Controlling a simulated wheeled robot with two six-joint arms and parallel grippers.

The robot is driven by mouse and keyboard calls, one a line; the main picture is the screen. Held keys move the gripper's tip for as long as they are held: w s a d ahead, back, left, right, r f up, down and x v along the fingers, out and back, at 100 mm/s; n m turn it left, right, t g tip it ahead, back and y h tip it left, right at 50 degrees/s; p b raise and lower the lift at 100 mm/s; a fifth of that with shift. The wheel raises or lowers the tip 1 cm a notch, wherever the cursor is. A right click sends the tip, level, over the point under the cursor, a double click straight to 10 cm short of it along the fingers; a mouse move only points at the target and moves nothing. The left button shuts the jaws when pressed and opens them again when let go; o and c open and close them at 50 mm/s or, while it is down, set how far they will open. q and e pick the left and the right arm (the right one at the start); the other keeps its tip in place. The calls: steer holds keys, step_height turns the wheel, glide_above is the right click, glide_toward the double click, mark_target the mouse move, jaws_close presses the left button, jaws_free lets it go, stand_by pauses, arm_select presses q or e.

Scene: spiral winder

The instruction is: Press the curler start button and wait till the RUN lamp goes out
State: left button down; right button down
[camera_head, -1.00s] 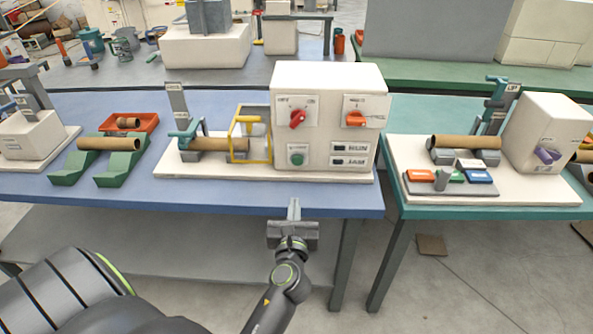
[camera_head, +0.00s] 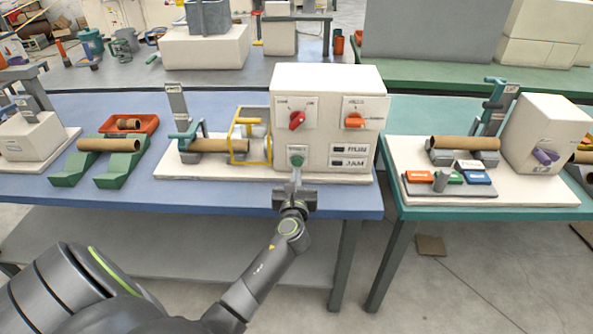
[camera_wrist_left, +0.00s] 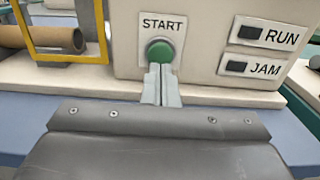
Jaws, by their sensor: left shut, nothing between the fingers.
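The curler (camera_head: 335,85) is a cream box on the blue table, with a red knob and an orange knob on its front. Its green START button (camera_wrist_left: 160,51) shows in the wrist view, just beyond my fingertips. My left gripper (camera_head: 297,165) is shut and empty, with its tips at the button's lower edge; I cannot tell whether they touch it. The RUN lamp (camera_wrist_left: 250,33) and the JAM lamp (camera_wrist_left: 236,67) both look dark. A brown tube (camera_head: 222,146) lies in the curler's cradle, behind the yellow guard frame (camera_head: 250,136). My right gripper is not in view.
Green stands (camera_head: 124,166) hold another brown tube (camera_head: 108,145) at the left, with an orange tray (camera_head: 146,122) behind. On the teal table at the right, a second station holds a tube (camera_head: 465,143) and colored blocks. The blue table's front edge lies below my gripper.

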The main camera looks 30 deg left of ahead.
mark_target(297, 162)
arm_select(q)
steer(key=shift+x, duration=1.4)
